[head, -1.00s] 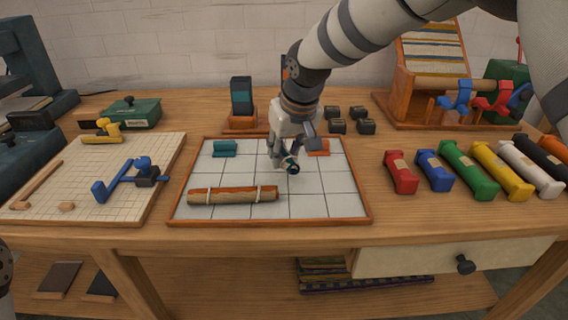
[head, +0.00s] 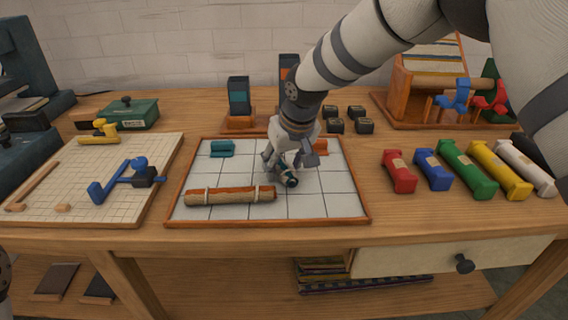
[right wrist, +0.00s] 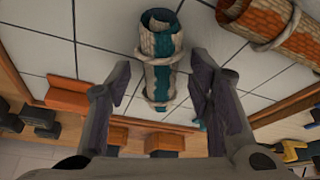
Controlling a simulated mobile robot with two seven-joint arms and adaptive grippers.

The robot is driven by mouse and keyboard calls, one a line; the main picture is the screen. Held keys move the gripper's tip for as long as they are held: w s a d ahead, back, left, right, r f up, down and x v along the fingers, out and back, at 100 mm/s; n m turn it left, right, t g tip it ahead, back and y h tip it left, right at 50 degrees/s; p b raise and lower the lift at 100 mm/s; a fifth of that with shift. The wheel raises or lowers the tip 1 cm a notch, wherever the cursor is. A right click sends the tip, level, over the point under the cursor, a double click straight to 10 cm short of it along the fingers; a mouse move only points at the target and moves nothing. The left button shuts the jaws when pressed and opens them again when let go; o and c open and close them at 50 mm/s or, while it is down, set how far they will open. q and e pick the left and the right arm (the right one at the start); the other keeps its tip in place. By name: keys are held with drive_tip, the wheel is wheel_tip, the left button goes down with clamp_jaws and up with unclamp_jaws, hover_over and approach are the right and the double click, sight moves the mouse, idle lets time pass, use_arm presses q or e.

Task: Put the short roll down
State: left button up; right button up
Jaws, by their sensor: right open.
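The short roll (head: 289,179), teal and cream with a pale tie, lies on the gridded grey board (head: 331,205) right of the long roll. In the right wrist view the short roll (right wrist: 161,62) lies between the two fingers, with gaps beside it. My right gripper (head: 284,170) is open around the short roll, low over the board. In the head view the gripper hides much of the roll. The long orange-brown roll (head: 231,196) with two ties lies at the board's front left. My left gripper is not in view.
A teal block (head: 221,149) and an orange block (head: 321,147) sit at the board's back. Several coloured skeins, the red one (head: 399,172) nearest, lie to the right. A cream gridded board (head: 75,188) with a blue tool is at the left.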

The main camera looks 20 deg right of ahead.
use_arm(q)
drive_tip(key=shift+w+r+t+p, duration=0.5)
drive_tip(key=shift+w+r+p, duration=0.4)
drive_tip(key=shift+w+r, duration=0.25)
use_arm(e)
drive_tip(key=v, duration=1.2)
drive_tip(key=shift+w+r, duration=0.1)
